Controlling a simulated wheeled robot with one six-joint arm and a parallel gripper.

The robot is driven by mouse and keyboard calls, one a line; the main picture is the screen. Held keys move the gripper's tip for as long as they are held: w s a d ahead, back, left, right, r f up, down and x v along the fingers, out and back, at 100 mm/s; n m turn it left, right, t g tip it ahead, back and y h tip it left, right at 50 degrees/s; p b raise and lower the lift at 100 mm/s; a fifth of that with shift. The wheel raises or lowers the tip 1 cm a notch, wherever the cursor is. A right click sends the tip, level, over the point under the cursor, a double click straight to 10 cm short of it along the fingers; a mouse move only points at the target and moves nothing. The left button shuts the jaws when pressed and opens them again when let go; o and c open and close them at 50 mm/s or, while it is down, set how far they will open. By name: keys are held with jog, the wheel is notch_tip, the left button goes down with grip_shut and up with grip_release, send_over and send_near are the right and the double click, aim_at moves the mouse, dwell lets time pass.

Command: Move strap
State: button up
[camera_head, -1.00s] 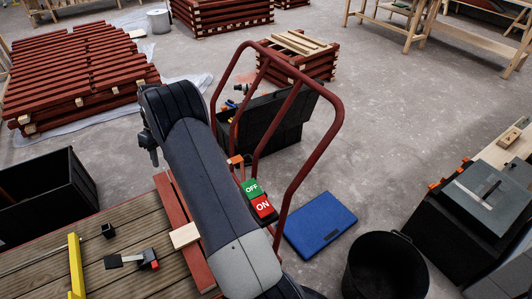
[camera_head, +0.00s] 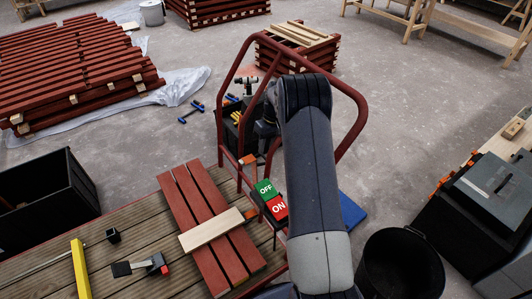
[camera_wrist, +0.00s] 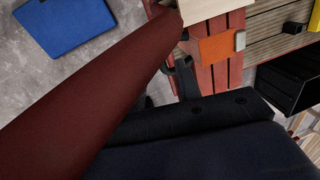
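I cannot pick out a strap for certain. A small orange piece (camera_head: 248,160) sits by the red tubular rail at the deck's far edge; an orange flat patch (camera_wrist: 216,48) shows in the wrist view beside red boards. My gripper is mostly hidden behind my arm in the head view; dark wrist parts (camera_head: 265,128) show left of the arm, inside the red rail (camera_head: 352,95). In the wrist view a dark finger-like part (camera_wrist: 184,78) shows near the rail, and its opening cannot be made out.
Red boards (camera_head: 185,205) lie on the wooden deck with a pale batten (camera_head: 212,230) across them. A green and red OFF/ON switch (camera_head: 270,200) is on the rail. A black bucket (camera_head: 400,265), black crate (camera_head: 40,200) and blue panel (camera_head: 352,210) stand around. Open floor lies beyond.

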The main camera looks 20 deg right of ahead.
aim_at(264, 156)
jog(key=shift+a+f, duration=0.2)
jog(key=shift+f, duration=0.55)
jog(key=shift+a+f, duration=0.15)
jog(key=shift+f, duration=0.6)
jog(key=shift+c, duration=0.2)
grip_shut()
